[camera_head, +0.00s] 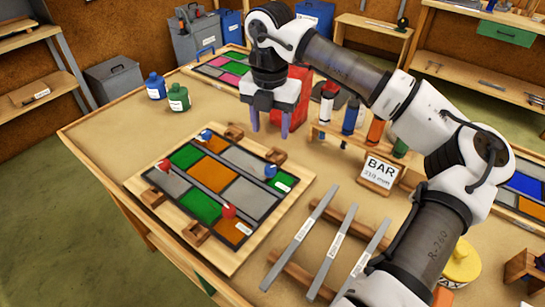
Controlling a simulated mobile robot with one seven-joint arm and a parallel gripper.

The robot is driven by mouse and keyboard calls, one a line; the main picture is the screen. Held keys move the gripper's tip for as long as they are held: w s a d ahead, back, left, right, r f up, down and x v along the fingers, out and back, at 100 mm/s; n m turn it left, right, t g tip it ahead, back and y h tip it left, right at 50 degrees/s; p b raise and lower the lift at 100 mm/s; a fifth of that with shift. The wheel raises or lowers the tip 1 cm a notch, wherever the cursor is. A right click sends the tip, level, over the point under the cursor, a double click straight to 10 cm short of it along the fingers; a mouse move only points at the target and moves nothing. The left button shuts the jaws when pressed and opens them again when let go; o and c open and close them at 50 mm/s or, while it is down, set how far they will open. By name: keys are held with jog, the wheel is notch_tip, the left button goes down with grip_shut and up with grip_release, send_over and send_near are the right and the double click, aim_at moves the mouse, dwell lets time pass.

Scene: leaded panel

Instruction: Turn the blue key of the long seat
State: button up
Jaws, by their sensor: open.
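The leaded panel (213,183) lies on a wooden board, with green, orange and grey panes in dark strips. One blue key (206,135) stands at its back edge. Another blue key (270,171) stands at its right side, beside a small white label. Which of them belongs to the long seat I cannot tell. Two red keys stand at the left edge (163,165) and the front (228,211). My gripper (270,123) points down, open and empty, behind the panel's back right corner and apart from both blue keys.
Wooden blocks (197,232) edge the board. Three grey bars (300,238) lie on wooden rests at right. Blue (155,86) and green (178,97) bottles stand at back left.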

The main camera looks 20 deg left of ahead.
aim_at(270, 167)
notch_tip(270, 167, down, 13)
jog(key=p, duration=0.3)
jog(key=shift+s+r, duration=0.1)
jog(key=shift+r, duration=0.05)
jog(key=shift+c, duration=0.2)
jog(key=c, duration=0.9)
